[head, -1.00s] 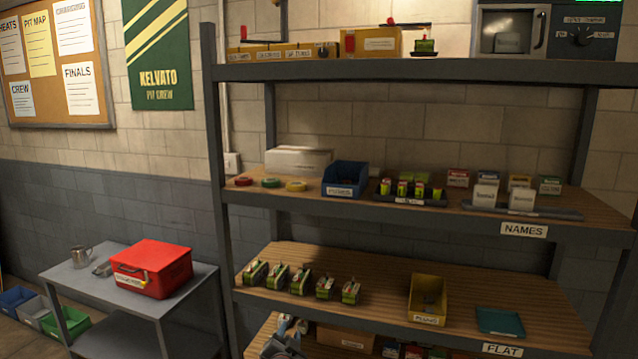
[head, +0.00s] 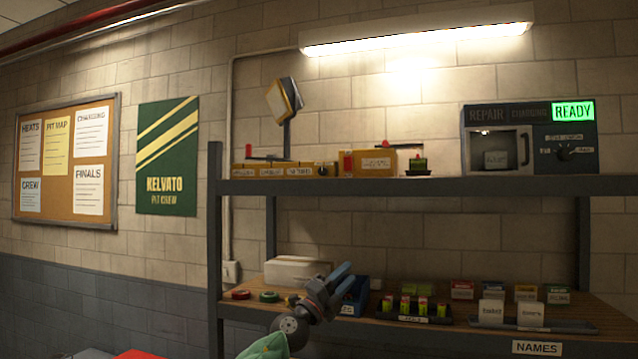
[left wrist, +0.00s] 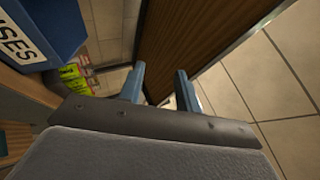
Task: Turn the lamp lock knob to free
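A lamp (head: 285,97) with a tilted yellowish head stands on a dark post at the left of the top shelf. My left gripper (head: 347,278) is raised in front of the middle shelf, below the lamp, touching neither. In the left wrist view its two blue fingers (left wrist: 159,84) are apart with nothing between them. My right gripper is out of view.
The top shelf edge (head: 400,187) runs above my left gripper. A blue bin (head: 355,296) stands close behind it. Yellow boxes (head: 375,163) and a repair charging unit (head: 541,138) reading READY are on the top shelf. The wall around the lamp head is clear.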

